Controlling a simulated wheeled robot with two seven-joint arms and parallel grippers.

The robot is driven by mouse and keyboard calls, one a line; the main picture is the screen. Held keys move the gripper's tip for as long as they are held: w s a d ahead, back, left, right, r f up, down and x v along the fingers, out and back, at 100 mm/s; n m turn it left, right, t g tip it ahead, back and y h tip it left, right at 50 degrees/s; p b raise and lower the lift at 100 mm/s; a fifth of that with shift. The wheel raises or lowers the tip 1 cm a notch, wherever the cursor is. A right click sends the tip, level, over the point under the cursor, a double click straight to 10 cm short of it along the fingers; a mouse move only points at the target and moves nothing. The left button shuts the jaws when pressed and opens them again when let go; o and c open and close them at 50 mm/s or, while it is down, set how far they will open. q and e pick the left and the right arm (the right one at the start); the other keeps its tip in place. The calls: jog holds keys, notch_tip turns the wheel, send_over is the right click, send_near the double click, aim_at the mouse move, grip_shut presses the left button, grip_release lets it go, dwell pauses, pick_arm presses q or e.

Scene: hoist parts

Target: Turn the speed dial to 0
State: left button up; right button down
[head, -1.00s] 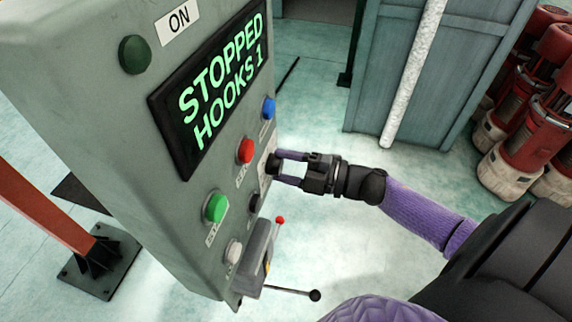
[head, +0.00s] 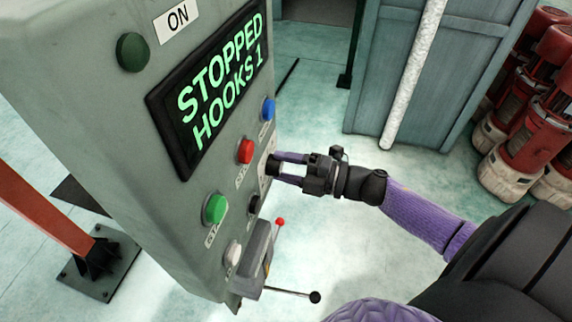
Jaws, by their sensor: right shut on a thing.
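The speed dial (head: 272,166) is a dark knob on the right side of the grey control panel's face, over a pale label plate. My right gripper (head: 281,168) reaches it from the right and is shut on it, one finger above and one below. The dial's pointer and scale are too small and covered to read. The panel's screen (head: 213,87) reads "STOPPED HOOKS 1". My left gripper is not in view.
The grey control box (head: 110,130) carries red (head: 245,151), blue (head: 268,109) and green (head: 214,208) buttons near the dial. A lever with a black ball (head: 315,297) and a red-tipped lever (head: 280,222) stick out below. Red cylinders (head: 530,110) stand at the right; floor between is clear.

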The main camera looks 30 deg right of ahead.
jog(key=shift+c, duration=0.4)
grip_release()
jog(key=v, duration=1)
